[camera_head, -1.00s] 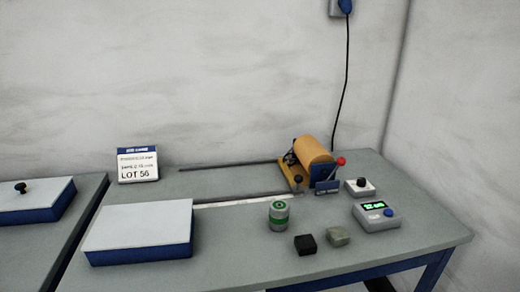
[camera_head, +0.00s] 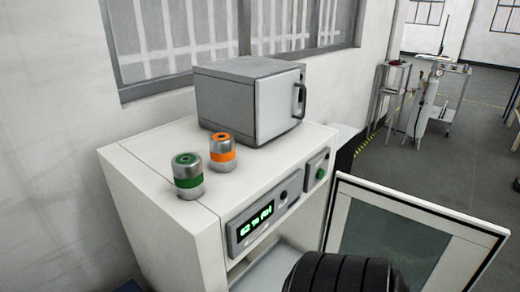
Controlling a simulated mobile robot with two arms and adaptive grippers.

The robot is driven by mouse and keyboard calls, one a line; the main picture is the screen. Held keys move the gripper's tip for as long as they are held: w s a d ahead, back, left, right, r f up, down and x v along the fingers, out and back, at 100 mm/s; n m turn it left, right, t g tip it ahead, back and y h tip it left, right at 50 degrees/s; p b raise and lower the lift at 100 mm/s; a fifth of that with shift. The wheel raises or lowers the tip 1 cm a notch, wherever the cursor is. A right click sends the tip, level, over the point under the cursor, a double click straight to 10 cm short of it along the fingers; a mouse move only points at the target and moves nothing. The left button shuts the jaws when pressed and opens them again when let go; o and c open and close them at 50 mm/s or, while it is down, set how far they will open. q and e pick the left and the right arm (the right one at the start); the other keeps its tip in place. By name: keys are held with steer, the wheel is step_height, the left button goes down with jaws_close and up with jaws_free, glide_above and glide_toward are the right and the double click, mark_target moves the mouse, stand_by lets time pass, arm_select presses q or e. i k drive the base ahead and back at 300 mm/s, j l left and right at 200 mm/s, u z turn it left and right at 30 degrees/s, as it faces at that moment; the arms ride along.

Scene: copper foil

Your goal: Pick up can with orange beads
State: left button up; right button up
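A small metal can with an orange band and orange top ring (camera_head: 222,152) stands upright on top of a white cabinet (camera_head: 245,190), in the middle left of the head view. A similar can with a green band (camera_head: 188,176) stands upright just to its left and nearer to me. The two cans are close together but apart. The beads themselves cannot be made out. Neither of my grippers shows in this view.
A grey box with a handled door (camera_head: 250,100) stands behind the cans on the cabinet. The cabinet front has a green display (camera_head: 257,219) and a green button (camera_head: 320,173). An open glazed door (camera_head: 395,240) sticks out at the lower right.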

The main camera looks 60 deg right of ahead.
mark_target(222, 144)
steer(key=l+z, duration=0.15)
steer(key=z, duration=0.35)
steer(key=i+l+z, duration=0.1)
steer(key=z, duration=0.4)
steer(key=i+l+z, duration=0.1)
steer(key=z, duration=0.4)
